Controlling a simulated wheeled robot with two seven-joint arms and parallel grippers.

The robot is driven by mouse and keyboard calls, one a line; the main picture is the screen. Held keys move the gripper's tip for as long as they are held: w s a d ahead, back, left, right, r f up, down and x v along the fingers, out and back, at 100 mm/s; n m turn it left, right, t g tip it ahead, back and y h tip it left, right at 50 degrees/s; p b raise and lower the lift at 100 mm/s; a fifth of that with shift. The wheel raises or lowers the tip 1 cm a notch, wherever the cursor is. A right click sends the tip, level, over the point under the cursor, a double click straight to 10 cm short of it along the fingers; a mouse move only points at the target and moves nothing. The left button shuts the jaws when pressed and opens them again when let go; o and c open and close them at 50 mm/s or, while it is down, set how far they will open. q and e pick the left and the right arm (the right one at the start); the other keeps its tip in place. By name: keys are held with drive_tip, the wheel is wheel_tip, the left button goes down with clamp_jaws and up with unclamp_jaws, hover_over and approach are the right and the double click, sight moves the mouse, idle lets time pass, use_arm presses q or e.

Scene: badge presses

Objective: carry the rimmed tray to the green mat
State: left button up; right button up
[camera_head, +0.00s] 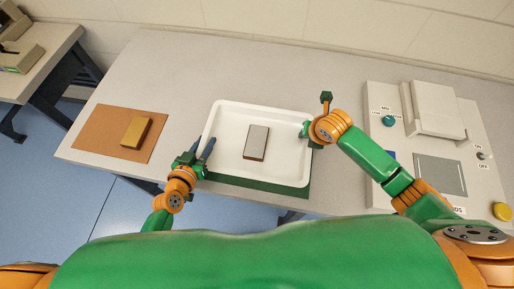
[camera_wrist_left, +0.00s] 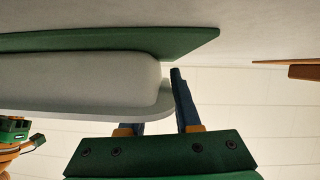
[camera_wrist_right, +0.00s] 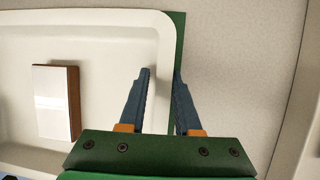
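The white rimmed tray (camera_head: 285,176) lies over the green mat (camera_head: 256,184), which shows along its near edge; in the left wrist view the mat (camera_wrist_left: 185,42) lies against the tray's underside. A grey-topped block (camera_head: 257,139) is in the tray. My left gripper (camera_head: 198,150) is at the tray's left wall, one finger inside and one outside. My right gripper (camera_wrist_right: 161,72) straddles the right wall in the same way. Both pairs of fingers stand apart with the wall between them and look open. In the left wrist view the tray hides part of one finger.
A brown mat (camera_head: 95,137) with a gold block (camera_head: 136,131) lies to the left. A press (camera_head: 432,110) with a teal knob and a yellow button stands at the right. The table behind the tray is clear. The table's front edge is close to the tray.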

use_arm(q)
drive_tip(key=o, duration=0.3)
drive_tip(key=shift+s+d+r, duration=0.1)
drive_tip(key=shift+s+d, duration=0.05)
use_arm(e)
drive_tip(key=o, duration=0.3)
drive_tip(key=shift+s+a+r, duration=0.1)
drive_tip(key=shift+s+a, duration=0.05)
drive_tip(key=shift+a, duration=0.05)
use_arm(q)
drive_tip(key=shift+o, duration=0.2)
use_arm(e)
drive_tip(key=shift+o, duration=0.2)
drive_tip(key=shift+d, duration=0.1)
use_arm(q)
drive_tip(key=v, duration=1.1)
drive_tip(key=shift+s+a, duration=0.15)
drive_tip(key=shift+a, duration=0.15)
use_arm(e)
drive_tip(key=shift+d, duration=0.1)
use_arm(q)
drive_tip(key=shift+s+r, duration=0.2)
use_arm(e)
drive_tip(key=shift+r, duration=0.15)
drive_tip(key=v, duration=1.1)
drive_tip(key=shift+r, duration=0.4)
drive_tip(key=shift+s, duration=0.15)
